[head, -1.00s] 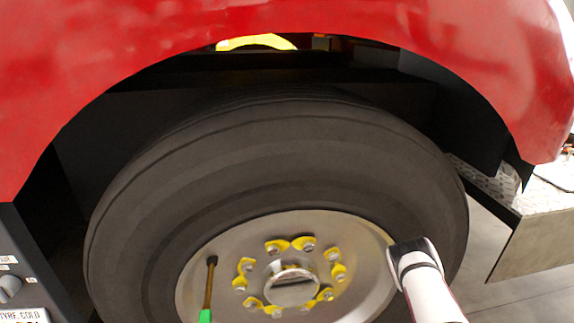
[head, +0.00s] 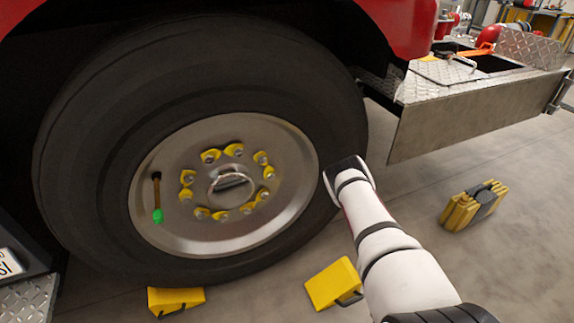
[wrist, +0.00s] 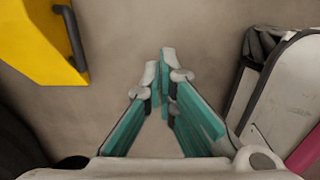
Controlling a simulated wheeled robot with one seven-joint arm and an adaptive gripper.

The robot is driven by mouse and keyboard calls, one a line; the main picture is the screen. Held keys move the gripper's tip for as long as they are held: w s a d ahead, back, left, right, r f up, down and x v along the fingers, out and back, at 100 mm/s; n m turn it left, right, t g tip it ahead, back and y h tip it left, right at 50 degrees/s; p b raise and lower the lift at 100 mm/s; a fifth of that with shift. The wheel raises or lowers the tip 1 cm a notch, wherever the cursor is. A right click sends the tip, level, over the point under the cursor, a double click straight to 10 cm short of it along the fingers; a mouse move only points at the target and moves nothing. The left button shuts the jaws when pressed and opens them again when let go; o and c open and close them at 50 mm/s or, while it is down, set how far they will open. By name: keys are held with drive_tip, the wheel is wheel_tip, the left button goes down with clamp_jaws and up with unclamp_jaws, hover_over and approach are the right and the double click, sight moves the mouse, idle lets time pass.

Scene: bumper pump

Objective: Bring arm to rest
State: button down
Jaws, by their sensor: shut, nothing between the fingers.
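My arm (head: 385,245) reaches up from the lower right in the head view, and its upper end is in front of the right edge of the truck wheel (head: 75,150). My gripper does not show in the head view. In the wrist view my gripper (wrist: 166,56) is shut and empty, its fingertips together above bare grey floor (wrist: 110,105). It touches nothing that I can see.
A yellow wheel chock (head: 333,284) lies on the floor left of my arm; a yellow block shows in the wrist view (wrist: 35,35). Another chock (head: 176,299) is under the tyre. A yellow case (head: 474,206) stands right. A green-ended valve hose (head: 157,200) is on the wheel.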

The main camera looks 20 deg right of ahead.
drive_tip(key=w+d+r+m+h, duration=0.3)
drive_tip(key=w+r+m, duration=0.2)
drive_tip(key=w+r, duration=1.2)
drive_tip(key=w+a+r+m, duration=0.2)
drive_tip(key=a+r+m, duration=0.1)
drive_tip(key=r, duration=0.7)
drive_tip(key=w+a+r+m, duration=0.2)
drive_tip(key=r, duration=0.9)
drive_tip(key=s+a+r+m+y, duration=0.1)
drive_tip(key=s+a+r+m, duration=0.3)
drive_tip(key=r, duration=0.6)
drive_tip(key=s+a+r+m, duration=0.1)
drive_tip(key=s+a+r, duration=0.3)
drive_tip(key=a+r, duration=0.4)
drive_tip(key=s+a+r+m+y, duration=0.1)
drive_tip(key=s+a+r, duration=0.2)
drive_tip(key=s, duration=0.4)
drive_tip(key=s+a+r+m, duration=0.1)
drive_tip(key=s+a+r, duration=0.25)
drive_tip(key=s, duration=0.35)
drive_tip(key=s+a+r+m+y, duration=0.1)
drive_tip(key=s+a+r, duration=0.1)
drive_tip(key=s+r, duration=0.3)
wheel_tip(320, 180, up, 27)
drive_tip(key=s+t+p, duration=0.1)
drive_tip(key=t+p, duration=0.3)
drive_tip(key=p, duration=2.2)
drive_tip(key=shift+s+p, duration=0.3)
drive_tip(key=shift+p, duration=0.05)
